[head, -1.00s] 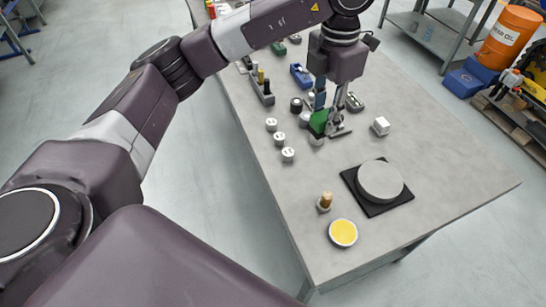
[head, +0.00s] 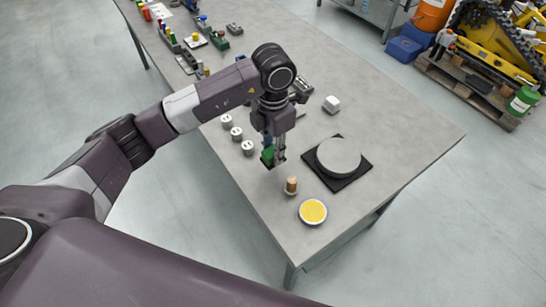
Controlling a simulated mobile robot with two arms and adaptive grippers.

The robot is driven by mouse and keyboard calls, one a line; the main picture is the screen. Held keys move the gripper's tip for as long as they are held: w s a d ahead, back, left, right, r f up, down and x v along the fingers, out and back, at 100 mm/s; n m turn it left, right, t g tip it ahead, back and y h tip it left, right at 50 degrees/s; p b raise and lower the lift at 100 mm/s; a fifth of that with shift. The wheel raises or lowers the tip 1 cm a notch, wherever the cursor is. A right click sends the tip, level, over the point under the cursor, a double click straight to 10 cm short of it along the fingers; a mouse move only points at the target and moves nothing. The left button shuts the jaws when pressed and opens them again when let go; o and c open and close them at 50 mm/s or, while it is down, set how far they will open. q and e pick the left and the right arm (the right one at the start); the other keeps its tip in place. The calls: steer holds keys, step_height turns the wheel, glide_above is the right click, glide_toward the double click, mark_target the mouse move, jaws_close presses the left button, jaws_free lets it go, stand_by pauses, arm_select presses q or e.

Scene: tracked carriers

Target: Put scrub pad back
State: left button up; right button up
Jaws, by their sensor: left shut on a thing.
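A green block-like thing (head: 267,156), which looks like the scrub pad, is between the fingers of my left gripper (head: 274,160). The gripper is shut on it and points down over the grey table (head: 399,133). The fingers hide part of the pad, and I cannot tell how high it is above the table. The gripper is left of a round grey disc (head: 338,157) on a black square mat (head: 346,183) and just behind a small tan-topped peg (head: 291,185). My right gripper is out of view.
A yellow round dish with a pale rim (head: 312,212) lies near the table's front corner. Several white round pieces (head: 236,133) stand left of the gripper. Small holders and bottles crowd the far left end. The table's right side is clear.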

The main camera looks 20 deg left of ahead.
arm_select(q)
step_height(320, 180, down, 3)
steer(key=shift+f+p, duration=0.2)
steer(key=shift+p, duration=0.25)
steer(key=shift+f, duration=0.3)
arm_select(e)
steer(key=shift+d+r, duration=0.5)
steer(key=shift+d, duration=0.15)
arm_select(q)
steer(key=shift+f, duration=0.1)
steer(key=shift+f, duration=0.15)
steer(key=o, duration=1)
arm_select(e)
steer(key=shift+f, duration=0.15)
arm_select(q)
steer(key=shift+r, duration=0.2)
